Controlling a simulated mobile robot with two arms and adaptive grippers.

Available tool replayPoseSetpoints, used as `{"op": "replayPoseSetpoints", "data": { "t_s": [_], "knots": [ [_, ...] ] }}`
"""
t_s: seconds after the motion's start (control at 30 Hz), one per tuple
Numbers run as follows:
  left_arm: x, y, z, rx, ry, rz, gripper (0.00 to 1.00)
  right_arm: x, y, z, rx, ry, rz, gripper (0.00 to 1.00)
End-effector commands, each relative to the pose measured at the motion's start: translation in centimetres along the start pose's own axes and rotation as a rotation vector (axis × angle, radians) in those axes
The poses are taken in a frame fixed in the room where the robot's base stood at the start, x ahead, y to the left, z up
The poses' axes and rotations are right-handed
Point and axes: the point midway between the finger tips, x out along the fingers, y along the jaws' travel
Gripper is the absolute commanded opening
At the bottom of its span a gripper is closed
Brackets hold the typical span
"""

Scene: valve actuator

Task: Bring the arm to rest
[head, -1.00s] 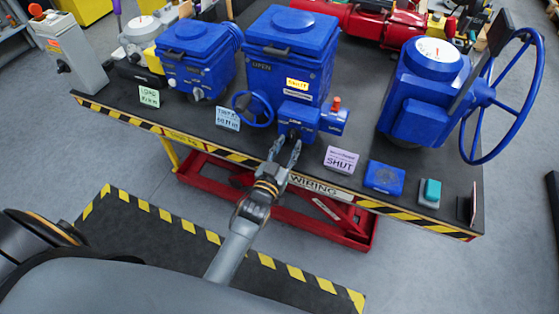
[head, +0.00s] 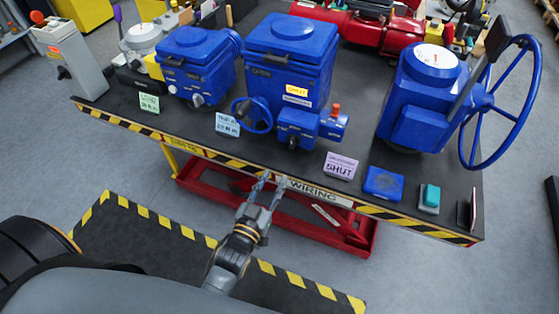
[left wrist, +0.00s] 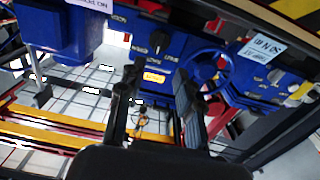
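My left gripper (head: 268,184) is in front of the table's front edge, beside the "WIRING" label. Its two fingers are apart with nothing between them. In the left wrist view, the parted fingers of the left gripper (left wrist: 156,82) frame the blue actuator (left wrist: 158,62), which appears upside down beyond them. In the head view, the large blue actuator (head: 290,60) stands on the table behind the gripper, with a small blue box and dark knob (head: 297,128) at its front. The gripper is clear of it. My right gripper is not in view.
The dark table (head: 408,186) has a striped front edge and a red base (head: 335,232). A blue handwheel (head: 500,100) stands at the right. Signs, a blue box (head: 384,183) and a teal button (head: 431,197) sit near the edge. A striped floor mat (head: 140,240) lies in front.

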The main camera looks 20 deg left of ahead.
Motion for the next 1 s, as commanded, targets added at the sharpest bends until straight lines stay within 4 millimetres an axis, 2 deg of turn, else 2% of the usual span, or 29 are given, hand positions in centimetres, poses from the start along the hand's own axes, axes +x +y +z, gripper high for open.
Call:
{"op": "replayPoseSetpoints", "data": {
  "t_s": [0.23,0.27,0.37,0.47,0.53,0.6,0.67,0.7,0.77,0.8,0.87,0.9,1.0],
  "knots": [
    [0.0,0.1,0.4,0.0,-0.009,0.001,0.35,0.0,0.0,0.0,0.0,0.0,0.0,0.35],
    [-0.1,0.1,0.9,0.0,-0.018,0.003,0.35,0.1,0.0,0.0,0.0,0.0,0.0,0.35],
    [-0.5,0.6,4.2,-0.002,-0.09,0.016,0.35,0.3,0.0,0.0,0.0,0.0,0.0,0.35],
    [-1.8,1.3,10.2,-0.001,-0.221,0.039,0.35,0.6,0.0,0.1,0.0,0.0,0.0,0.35],
    [-3.4,1.8,15.2,0.002,-0.337,0.056,0.35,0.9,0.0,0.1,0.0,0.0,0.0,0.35],
    [-5.6,2.1,20.3,0.008,-0.459,0.075,0.35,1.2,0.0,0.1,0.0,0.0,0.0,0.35],
    [-7.8,2.2,24.3,0.014,-0.563,0.087,0.35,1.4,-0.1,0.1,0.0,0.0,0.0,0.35],
    [-9.5,2.2,26.9,0.022,-0.631,0.096,0.35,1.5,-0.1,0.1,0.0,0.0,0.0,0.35],
    [-12.2,2.0,30.6,0.032,-0.735,0.108,0.35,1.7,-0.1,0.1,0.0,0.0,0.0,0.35],
    [-14.3,1.8,32.9,0.04,-0.806,0.114,0.35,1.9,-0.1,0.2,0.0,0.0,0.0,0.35],
    [-17.6,1.3,36.2,0.055,-0.912,0.122,0.35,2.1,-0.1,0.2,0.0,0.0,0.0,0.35],
    [-19.9,0.9,38.1,0.063,-0.981,0.127,0.35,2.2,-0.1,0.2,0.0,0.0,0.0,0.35],
    [-25.8,-0.6,42.2,0.091,-1.148,0.135,0.35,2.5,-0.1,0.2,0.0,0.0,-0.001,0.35]
  ]
}}
